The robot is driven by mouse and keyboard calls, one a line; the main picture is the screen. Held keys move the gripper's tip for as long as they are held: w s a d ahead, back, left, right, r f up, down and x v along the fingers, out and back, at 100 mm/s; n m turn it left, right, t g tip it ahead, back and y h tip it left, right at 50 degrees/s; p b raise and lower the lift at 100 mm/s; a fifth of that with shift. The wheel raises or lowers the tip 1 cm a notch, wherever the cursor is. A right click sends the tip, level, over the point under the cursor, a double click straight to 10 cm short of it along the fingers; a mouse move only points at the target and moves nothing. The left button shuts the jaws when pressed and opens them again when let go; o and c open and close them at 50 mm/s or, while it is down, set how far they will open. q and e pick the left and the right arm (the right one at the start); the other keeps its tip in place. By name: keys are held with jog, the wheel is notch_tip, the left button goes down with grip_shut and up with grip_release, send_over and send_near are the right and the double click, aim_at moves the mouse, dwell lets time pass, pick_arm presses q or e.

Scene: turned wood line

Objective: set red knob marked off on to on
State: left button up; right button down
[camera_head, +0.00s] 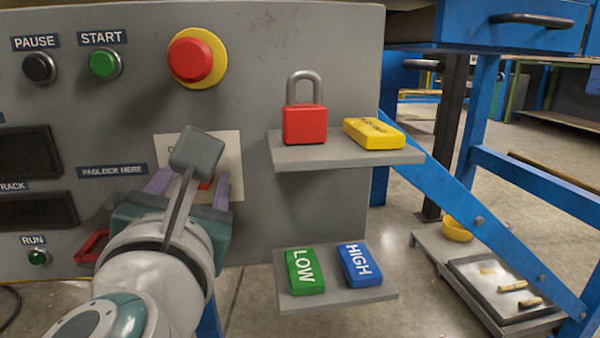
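My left gripper (192,186) reaches in from the lower left. Its two purplish fingers are spread apart in front of the plate, one on each side of the knob. Whether they touch it cannot be told. My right gripper is not in view.
A red padlock (305,126) and a yellow block (373,133) sit on an upper shelf (345,156). Green LOW (304,272) and blue HIGH (359,265) blocks lie on a lower shelf (338,294). A red stop button (191,59) is above the plate.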

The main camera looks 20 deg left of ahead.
pick_arm(q)
grip_shut()
dwell(0.3)
jog(key=shift+d+f+m+p, duration=0.1)
jog(key=shift+m+p, duration=3.15)
jog(key=shift+m, duration=1.2)
jog(key=shift+f+m+p, duration=0.1)
jog(key=shift+m+p, duration=3.1)
jog(key=shift+m, duration=1.25)
jog(key=shift+o, duration=1.7)
grip_release()
